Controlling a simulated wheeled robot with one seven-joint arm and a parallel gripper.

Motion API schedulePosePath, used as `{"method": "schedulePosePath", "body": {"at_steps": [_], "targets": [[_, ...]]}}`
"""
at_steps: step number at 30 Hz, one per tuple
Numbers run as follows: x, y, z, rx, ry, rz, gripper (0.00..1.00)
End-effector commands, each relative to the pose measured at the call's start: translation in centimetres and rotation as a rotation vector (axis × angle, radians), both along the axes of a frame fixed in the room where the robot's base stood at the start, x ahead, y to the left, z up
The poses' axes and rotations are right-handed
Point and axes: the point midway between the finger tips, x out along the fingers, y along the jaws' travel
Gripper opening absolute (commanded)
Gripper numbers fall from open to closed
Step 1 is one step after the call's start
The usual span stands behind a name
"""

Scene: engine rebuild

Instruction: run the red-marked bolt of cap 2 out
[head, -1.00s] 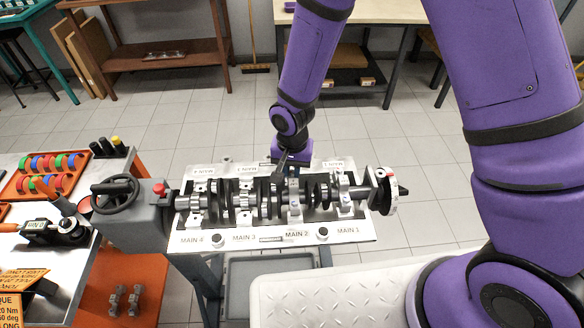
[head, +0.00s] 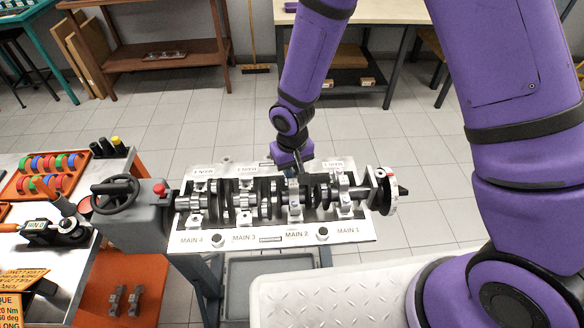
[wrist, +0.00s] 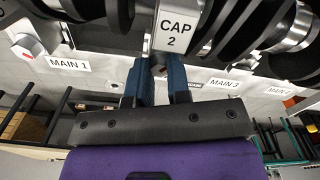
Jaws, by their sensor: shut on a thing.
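The crankshaft (head: 240,203) lies across the engine block (head: 268,235) under several main caps. Cap 2 (head: 294,200) is upright in its row; its lettered face (wrist: 175,32) shows at the top middle of the wrist view. My gripper (head: 293,174) is on the far side of cap 2. In the wrist view its two blue fingers (wrist: 157,68) are close together just below cap 2's face, shut on a bolt there. The fingers hide most of this bolt, and I cannot see a red mark on it.
A bolt head with a red mark (wrist: 28,45) shows near the MAIN 1 label in the wrist view. Crank webs stand close on both sides of cap 2. A grey handwheel unit (head: 140,205) stands at the block's left end. An empty grey tray (head: 270,280) sits below.

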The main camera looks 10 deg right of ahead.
Motion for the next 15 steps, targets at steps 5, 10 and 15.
{"method": "schedulePosePath", "body": {"at_steps": [5, 10, 15], "targets": [[-0.09, -0.04, -0.12, -0.001, 0.003, 0.015, 0.0], [-0.11, -0.05, -0.13, -0.001, 0.003, 0.016, 0.0], [-0.13, -0.06, -0.14, -0.002, 0.003, 0.015, 0.24]]}}
